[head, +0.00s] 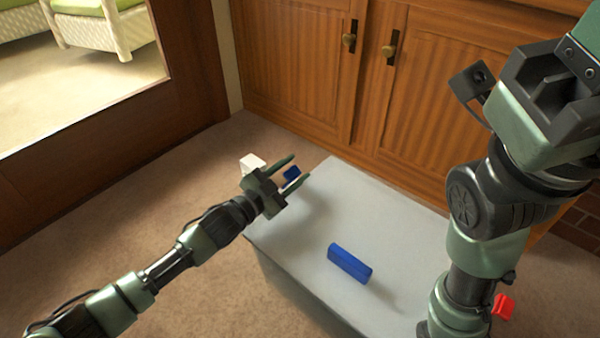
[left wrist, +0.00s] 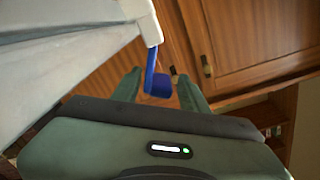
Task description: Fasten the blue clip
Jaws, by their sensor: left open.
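A small blue piece (head: 291,173), which looks like the blue clip, shows between the fingers of my left gripper (head: 298,167) in the head view. In the left wrist view the clip (left wrist: 158,86) has a thin blue arm and a wider blue part set at an angle, so it looks unfastened. It lies between and ahead of the two fingers (left wrist: 160,88). My left gripper is open, and I cannot tell whether a finger touches the clip. My right arm stands at the right of the head view, with its fingertips out of the picture.
A blue block (head: 350,262) lies on the grey table (head: 300,245). A white block (head: 252,163) shows behind my left gripper. A red thing (head: 504,306) shows beside my right arm. Wooden cabinets (head: 290,65) stand behind the table.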

